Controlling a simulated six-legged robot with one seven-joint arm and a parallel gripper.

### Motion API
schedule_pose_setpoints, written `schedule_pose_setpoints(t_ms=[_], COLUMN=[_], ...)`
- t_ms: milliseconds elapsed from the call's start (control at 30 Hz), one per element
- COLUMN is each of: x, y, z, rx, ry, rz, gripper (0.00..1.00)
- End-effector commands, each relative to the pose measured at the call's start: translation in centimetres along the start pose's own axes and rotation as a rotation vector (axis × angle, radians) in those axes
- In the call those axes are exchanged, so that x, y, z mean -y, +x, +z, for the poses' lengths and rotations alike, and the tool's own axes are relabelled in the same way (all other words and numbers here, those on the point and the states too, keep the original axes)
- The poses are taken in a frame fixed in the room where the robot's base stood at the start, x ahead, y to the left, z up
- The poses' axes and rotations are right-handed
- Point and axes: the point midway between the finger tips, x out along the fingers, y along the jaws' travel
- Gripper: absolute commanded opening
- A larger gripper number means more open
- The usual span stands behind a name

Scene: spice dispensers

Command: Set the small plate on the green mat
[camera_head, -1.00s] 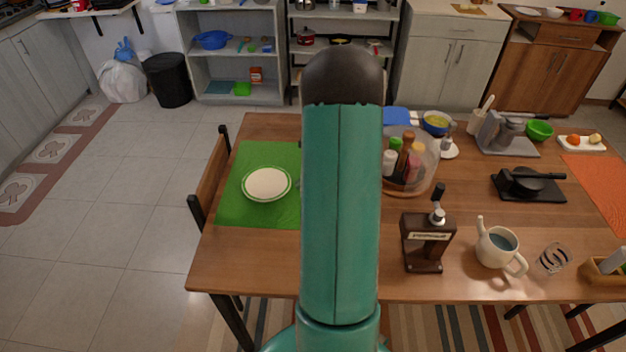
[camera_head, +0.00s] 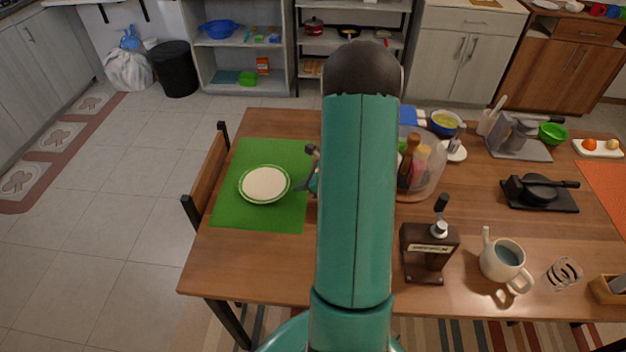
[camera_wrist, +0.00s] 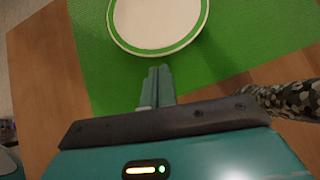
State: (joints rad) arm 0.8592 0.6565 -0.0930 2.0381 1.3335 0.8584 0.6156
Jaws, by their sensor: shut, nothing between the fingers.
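The small plate (camera_head: 264,184), cream with a green rim band, lies flat on the green mat (camera_head: 232,214) at the left side of the table. In the wrist view the plate (camera_wrist: 158,18) is at the top, with the mat (camera_wrist: 240,55) around it. My gripper (camera_wrist: 158,72) is shut and empty, its fingertips just short of the plate's near rim and apart from it. In the head view my arm hides most of the gripper; a small part of it shows to the right of the plate.
A clear bin with bottles (camera_head: 425,175) stands right of my arm. A dark dispenser (camera_head: 428,250), a watering-can-like mug (camera_head: 504,262) and a black pan (camera_head: 540,190) stand further right. A patterned object (camera_wrist: 290,98) is beside my gripper. The table's front left is clear.

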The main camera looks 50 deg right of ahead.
Motion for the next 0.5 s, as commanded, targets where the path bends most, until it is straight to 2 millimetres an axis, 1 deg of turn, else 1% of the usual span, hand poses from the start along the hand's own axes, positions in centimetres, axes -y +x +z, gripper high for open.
schedule_pose_setpoints(t_ms=[33,100,200,500], x=[0.0,0.1,0.3,0.6], y=[0.8,1.5,2.1,2.2], z=[-0.1,-0.1,-0.2,-0.3], rx=[-0.001,-0.001,0.0,0.0], ry=[0.002,0.002,0.002,0.002], rz=[0.001,0.0,-0.002,-0.003], gripper=[0.0,0.0,0.0,0.0])
